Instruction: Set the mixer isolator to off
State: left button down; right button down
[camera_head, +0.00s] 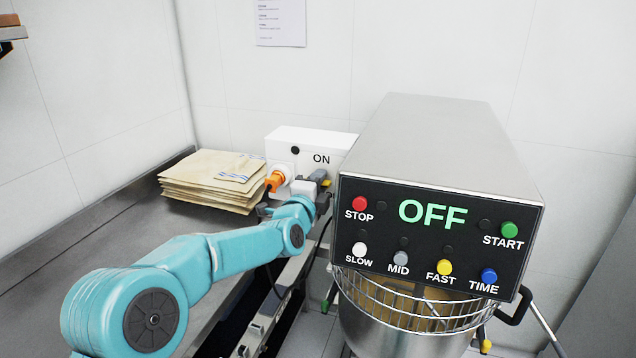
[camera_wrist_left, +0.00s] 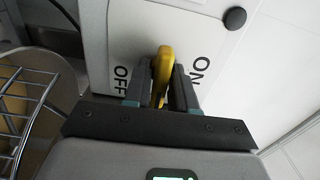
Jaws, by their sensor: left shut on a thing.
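The isolator is a white box (camera_head: 300,142) on the back wall, with ON printed above its yellow handle (camera_head: 327,182). In the left wrist view the yellow handle (camera_wrist_left: 163,68) lies between the words OFF, at left, and ON, at right. I cannot tell surely which word it is set to. My left gripper (camera_head: 318,184) is at the box front, shut on the yellow handle, one dark finger on each side of it. In the head view my wrist hides the OFF word and most of the handle. My right gripper is not in view.
The mixer head (camera_head: 430,150) stands close to the right of my left gripper; its panel (camera_head: 420,235) reads OFF in green. The wire guard (camera_head: 415,300) and bowl are below. An orange plug (camera_head: 275,181) sits left of the handle. Paper sacks (camera_head: 212,178) lie on the steel counter (camera_head: 60,235).

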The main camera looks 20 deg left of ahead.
pick_arm(q)
jog(key=shift+d+f, duration=0.25)
jog(key=shift+f, duration=0.1)
jog(key=c, duration=1.1)
grip_release()
jog(key=shift+s, duration=0.1)
jog(key=shift+s+d+r, duration=0.1)
jog(key=shift+s+r, duration=0.1)
jog(key=shift+r, duration=0.1)
jog(key=shift+a+f, duration=0.1)
jog(key=shift+a, duration=0.1)
jog(key=s+b, duration=0.5)
jog(key=s, duration=1.1)
jog(key=shift+s+a+b, duration=0.1)
jog(key=shift+a+b, duration=0.05)
jog(key=shift+b, duration=0.25)
jog(key=shift+s, duration=0.1)
